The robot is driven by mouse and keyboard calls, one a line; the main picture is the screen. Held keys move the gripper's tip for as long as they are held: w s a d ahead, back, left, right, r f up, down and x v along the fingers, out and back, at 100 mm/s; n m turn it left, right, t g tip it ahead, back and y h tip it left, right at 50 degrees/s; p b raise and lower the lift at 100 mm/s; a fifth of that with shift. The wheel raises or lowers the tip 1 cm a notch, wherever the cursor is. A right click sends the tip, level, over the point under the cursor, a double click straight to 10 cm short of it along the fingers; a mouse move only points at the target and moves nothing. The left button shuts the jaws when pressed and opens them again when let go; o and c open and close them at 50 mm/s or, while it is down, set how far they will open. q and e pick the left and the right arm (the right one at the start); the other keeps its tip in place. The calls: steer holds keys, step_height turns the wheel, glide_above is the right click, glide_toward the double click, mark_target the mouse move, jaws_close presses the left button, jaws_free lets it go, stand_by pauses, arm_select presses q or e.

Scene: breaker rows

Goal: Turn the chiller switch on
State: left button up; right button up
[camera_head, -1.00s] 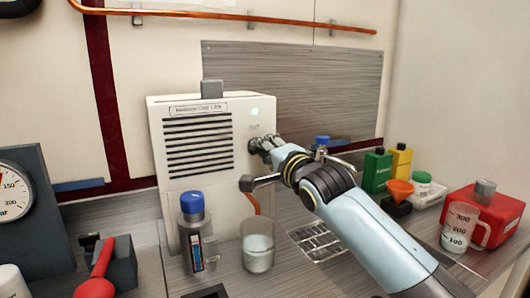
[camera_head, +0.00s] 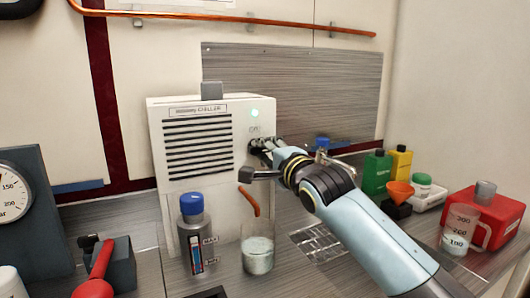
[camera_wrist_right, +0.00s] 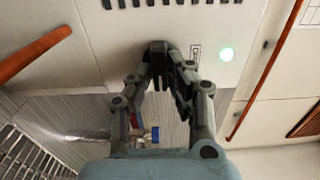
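The chiller (camera_head: 196,200) is a white box with dark vent slots and a label, standing against the back wall. A small round green light (camera_head: 254,113) glows at its upper right front, and shows large in the wrist view (camera_wrist_right: 227,55). My right gripper (camera_head: 256,145) is at the chiller's front, just below the light. Its fingertips (camera_wrist_right: 160,50) are together, close to the switch plate; contact cannot be told. My left gripper is out of view.
A blue-capped bottle (camera_head: 196,238) and a glass beaker (camera_head: 258,252) stand before the chiller. Green (camera_head: 377,172) and yellow (camera_head: 401,161) bottles, an orange funnel (camera_head: 398,189) and a red container (camera_head: 478,212) stand right. A red-handled tool (camera_head: 98,270) is at left.

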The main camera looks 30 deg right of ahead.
steer(key=o, duration=0.4)
steer(key=s, duration=1.2)
steer(key=shift+a, duration=0.35)
steer(key=shift+f, duration=0.1)
